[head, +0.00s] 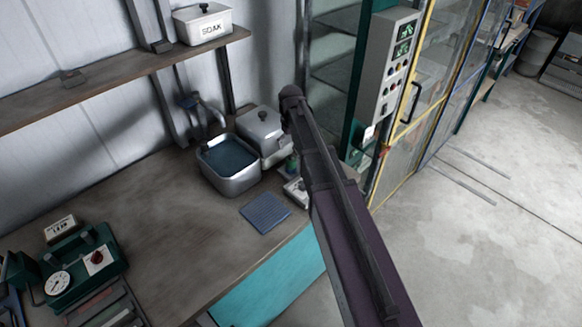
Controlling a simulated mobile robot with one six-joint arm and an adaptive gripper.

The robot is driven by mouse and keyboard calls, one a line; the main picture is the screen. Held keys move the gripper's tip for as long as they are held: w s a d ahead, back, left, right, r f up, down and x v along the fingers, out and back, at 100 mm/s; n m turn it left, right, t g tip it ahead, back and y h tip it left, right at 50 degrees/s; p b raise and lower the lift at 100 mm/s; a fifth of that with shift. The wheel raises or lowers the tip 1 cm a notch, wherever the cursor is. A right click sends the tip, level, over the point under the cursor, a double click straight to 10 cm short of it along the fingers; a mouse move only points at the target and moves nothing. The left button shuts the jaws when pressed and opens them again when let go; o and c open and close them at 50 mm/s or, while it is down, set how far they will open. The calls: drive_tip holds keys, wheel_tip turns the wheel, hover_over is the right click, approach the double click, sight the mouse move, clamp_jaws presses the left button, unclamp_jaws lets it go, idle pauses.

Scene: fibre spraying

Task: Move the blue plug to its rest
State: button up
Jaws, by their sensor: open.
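My arm crosses the head view from the bottom right up to the middle. I cannot make out my gripper or its fingers. A small dark blue-green thing (288,167) shows at the left edge of my arm, behind the worktop's front; it is too small and too covered to tell whether it is the blue plug. A pale grey block (295,190) sits just in front of it on the worktop, partly hidden by my arm. I cannot tell whether this block is the rest.
A metal basin of water (238,185) and a lidded grey box (259,122) stand near the wall. A blue ribbed mat (265,212) lies in front. A green gauge unit (90,262) is at left. A control panel (392,62) stands right. The worktop's middle (170,235) is clear.

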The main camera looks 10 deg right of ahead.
sight(291, 156)
drive_tip(key=shift+f+b, duration=2.15)
drive_tip(key=shift+f, duration=0.3)
drive_tip(key=shift+f+b, duration=2.6)
drive_tip(key=c, duration=1.3)
